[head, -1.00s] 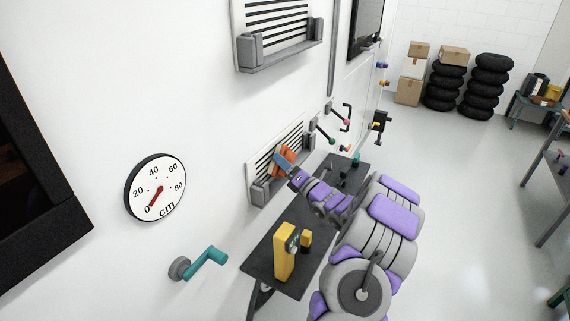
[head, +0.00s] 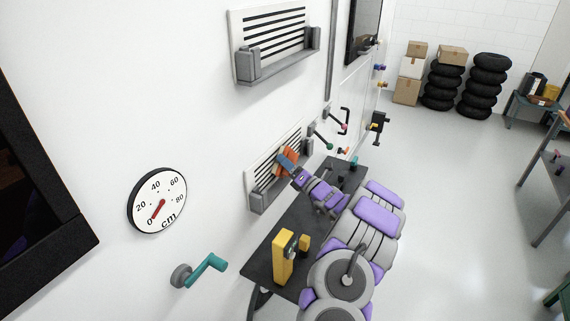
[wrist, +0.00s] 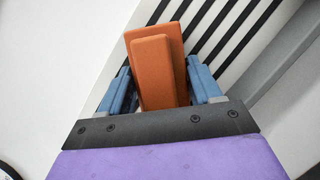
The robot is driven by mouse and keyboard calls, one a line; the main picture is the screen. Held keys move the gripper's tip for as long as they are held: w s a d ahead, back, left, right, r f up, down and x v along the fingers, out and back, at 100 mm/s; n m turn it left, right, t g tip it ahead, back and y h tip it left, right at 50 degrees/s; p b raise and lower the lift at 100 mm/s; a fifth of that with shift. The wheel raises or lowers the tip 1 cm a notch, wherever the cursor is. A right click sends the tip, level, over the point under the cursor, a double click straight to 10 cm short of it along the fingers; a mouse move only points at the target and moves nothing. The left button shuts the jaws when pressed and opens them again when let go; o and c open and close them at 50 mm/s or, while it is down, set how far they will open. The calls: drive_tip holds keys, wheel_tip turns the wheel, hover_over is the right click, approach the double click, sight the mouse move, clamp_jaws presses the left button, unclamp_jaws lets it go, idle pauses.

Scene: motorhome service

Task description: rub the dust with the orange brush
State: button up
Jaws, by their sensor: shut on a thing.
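The orange brush (wrist: 156,75) is held between the blue fingers of my gripper (wrist: 160,95) in the wrist view. In the head view the brush (head: 287,158) is at the lower slatted vent (head: 262,174) on the white wall, with my gripper (head: 297,171) shut on it. The vent's black slats (wrist: 215,35) run behind and to the right of the brush in the wrist view. Whether the brush touches the slats I cannot tell. I cannot make out any dust; the brush and gripper hide part of the vent.
A dark shelf (head: 285,236) below the vent carries a yellow block-like device (head: 284,258). A teal crank (head: 207,268) and a round cm gauge (head: 158,200) are on the wall at left. A second vent (head: 270,38) is above.

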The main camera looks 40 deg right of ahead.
sight(273, 163)
drive_tip(key=shift+r, duration=0.1)
drive_tip(key=shift+a, duration=0.15)
drive_tip(key=shift+s+a, duration=0.3)
drive_tip(key=shift+a, duration=0.65)
drive_tip(key=shift+s+a, duration=0.3)
drive_tip(key=shift+a, duration=0.6)
drive_tip(key=shift+s+d+p, duration=0.2)
drive_tip(key=shift+s+p, duration=0.4)
drive_tip(key=shift+s, duration=0.3)
drive_tip(key=s, duration=0.1)
drive_tip(key=s+d+p, duration=0.1)
drive_tip(key=s+d, duration=0.1)
drive_tip(key=shift+s, duration=0.35)
